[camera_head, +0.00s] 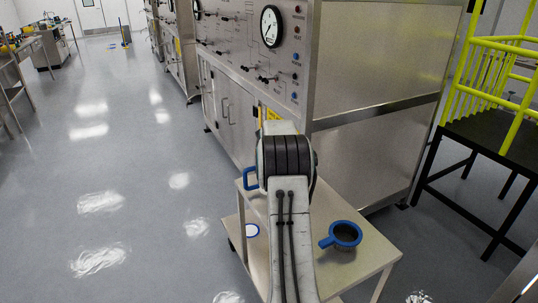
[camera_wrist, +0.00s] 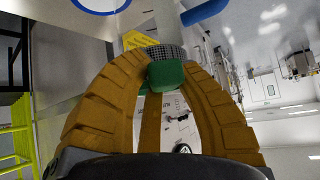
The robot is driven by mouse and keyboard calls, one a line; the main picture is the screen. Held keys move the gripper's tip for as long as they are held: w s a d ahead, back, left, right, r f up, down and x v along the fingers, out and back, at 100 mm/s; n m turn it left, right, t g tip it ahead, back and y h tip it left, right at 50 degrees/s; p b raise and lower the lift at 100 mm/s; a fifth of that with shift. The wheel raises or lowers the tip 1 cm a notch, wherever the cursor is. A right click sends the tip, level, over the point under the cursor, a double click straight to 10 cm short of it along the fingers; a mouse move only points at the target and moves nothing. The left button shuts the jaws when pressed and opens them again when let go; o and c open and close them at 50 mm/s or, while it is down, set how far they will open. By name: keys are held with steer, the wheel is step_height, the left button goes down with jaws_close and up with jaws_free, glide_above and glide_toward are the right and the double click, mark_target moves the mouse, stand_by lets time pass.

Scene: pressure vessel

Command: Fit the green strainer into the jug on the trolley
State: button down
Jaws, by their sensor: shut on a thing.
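The green strainer (camera_wrist: 166,74), a green piece with a grey mesh part, is between the orange-brown fingertips of my gripper (camera_wrist: 165,65) in the wrist view. My gripper is shut on it. In the head view my own arm hides both gripper and strainer. The trolley (camera_head: 375,262) stands in front of me. A blue handle (camera_head: 250,178) shows left of my arm at the trolley's far side; it looks like the jug's, and the jug's body is hidden. A blue bar (camera_wrist: 205,11) at the top of the wrist view may be the same handle.
A blue-rimmed round item with a handle (camera_head: 345,235) sits on the trolley right of my arm. A white disc with a blue edge (camera_head: 251,230) lies lower left. A steel panel cabinet (camera_head: 250,90) stands behind; yellow railings (camera_head: 490,75) stand right.

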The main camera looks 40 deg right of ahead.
steer(key=shift+f+b, duration=1.95)
steer(key=shift+f, duration=0.5)
steer(key=c, duration=1)
jaws_free()
steer(key=shift+o, duration=0.2)
steer(key=v, duration=1.2)
steer(key=shift+a, duration=0.1)
